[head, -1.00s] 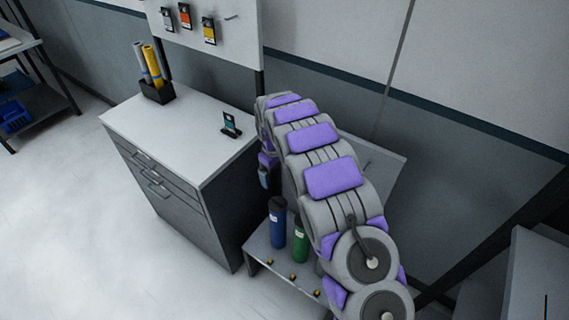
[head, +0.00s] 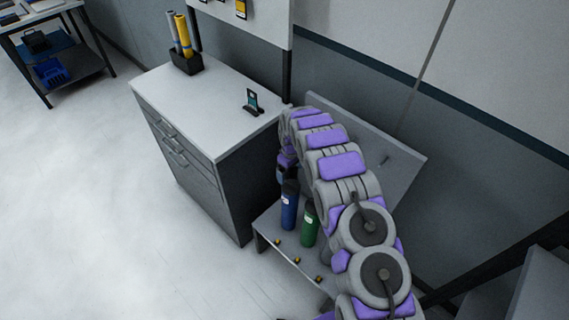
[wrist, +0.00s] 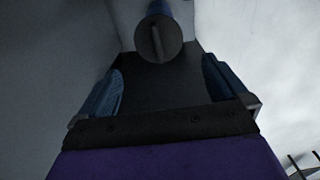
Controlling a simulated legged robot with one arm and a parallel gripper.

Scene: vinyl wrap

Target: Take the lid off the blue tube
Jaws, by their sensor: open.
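The blue tube (head: 288,213) stands upright on a low grey bench, with a dark lid (head: 290,188) on top. In the wrist view the lid (wrist: 158,40) shows as a round dark grey disc with a raised bar across it, and a bit of blue tube (wrist: 158,6) shows above it. My gripper (wrist: 163,72) is open, its two blue-padded fingers apart at left and right. The lid lies between and beyond the fingertips, apart from both. In the head view my gripper (head: 284,174) hangs just above the lid, partly hidden by my arm.
A green tube (head: 309,224) stands close to the right of the blue one. Small yellow-black knobs (head: 297,260) line the bench's (head: 270,226) front edge. A drawer cabinet (head: 205,185) stands to the left, carrying a phone stand (head: 253,103) and a roll holder (head: 186,62).

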